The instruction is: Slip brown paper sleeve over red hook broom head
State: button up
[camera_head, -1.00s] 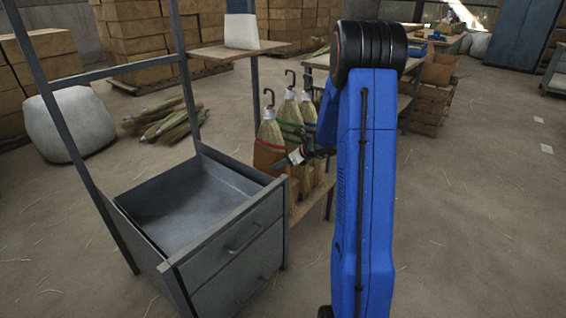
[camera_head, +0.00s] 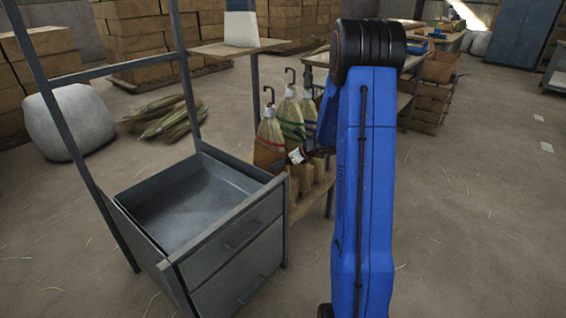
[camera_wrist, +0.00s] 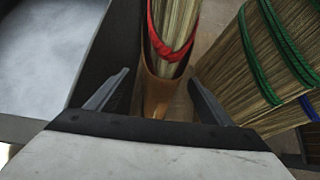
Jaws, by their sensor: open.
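The red-banded broom head (camera_head: 269,132) hangs leftmost in a group of brooms in the head view. Its lower part is wrapped in the brown paper sleeve (camera_head: 266,158). In the wrist view the red band (camera_wrist: 155,35) circles the straw just above the rim of the sleeve (camera_wrist: 158,92), which sits around the lower bristles. My gripper (camera_wrist: 158,85) is open, with one dark finger on each side of the sleeve and visible gaps to it. In the head view my gripper (camera_head: 298,156) is beside the broom's right side, small and partly dark. The sleeve's lower end is hidden.
A grey drawer cabinet (camera_head: 235,245) with an open top stands to the left.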

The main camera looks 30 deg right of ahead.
jog(key=shift+r, duration=0.1)
jog(key=v, duration=1.7)
jog(key=shift+s, duration=0.15)
jog(key=s+a+r+n+g, duration=0.1)
jog(key=s+a+r+n, duration=0.1)
jog(key=s+a+n, duration=0.45)
jog(key=s+a+r+n+g, duration=0.2)
jog(key=a+r+n, duration=0.15)
jog(key=a, duration=0.65)
jog(key=s+a+r+n+g, duration=0.1)
jog(key=s+a+r+n, duration=0.1)
jog(key=s+a+n, duration=0.5)
jog(key=s+a+n+h, duration=0.1)
jog(key=s+a+n, duration=0.1)
jog(key=s+n, duration=0.5)
jog(key=s+a+n+h, duration=0.2)
jog(key=s+a+n, duration=0.1)
jog(key=s+n, duration=0.5)
jog(key=s, duration=0.3)
jog(key=shift+a+g, duration=0.25)
jog(key=shift+g, duration=0.05)
